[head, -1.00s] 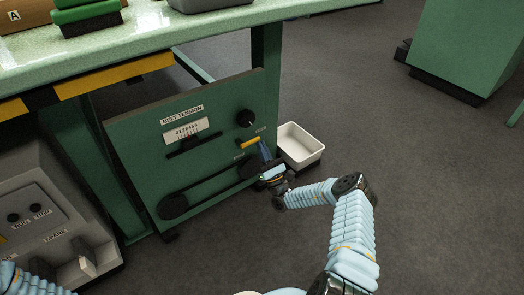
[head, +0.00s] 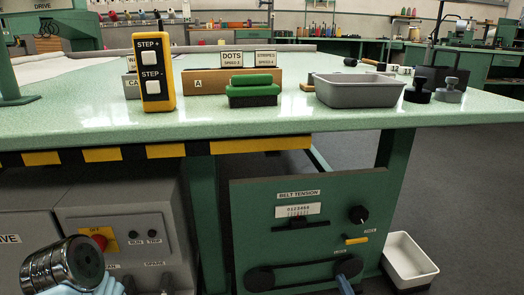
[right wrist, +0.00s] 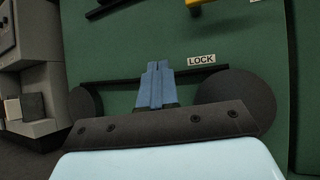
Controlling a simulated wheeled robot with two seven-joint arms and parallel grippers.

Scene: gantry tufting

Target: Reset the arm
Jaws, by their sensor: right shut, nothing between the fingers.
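My right gripper (head: 343,279) is at the bottom edge of the head view, in front of the belt tension panel (head: 250,232). Its blue fingers (right wrist: 157,68) are shut together and empty in the right wrist view, pointing at the green panel. They are below the yellow lever (head: 355,240), apart from it; the lever's edge also shows at the top of the right wrist view (right wrist: 200,2). Part of my left arm (head: 62,270) is at the lower left of the head view; its gripper is not visible.
The green table (head: 300,125) is above the panel, carrying a grey tray (head: 358,92), a green-topped block (head: 252,88) and a yellow step control (head: 154,75). A white bin (head: 409,260) is on the floor right of the panel. A grey machine (head: 120,215) stands left.

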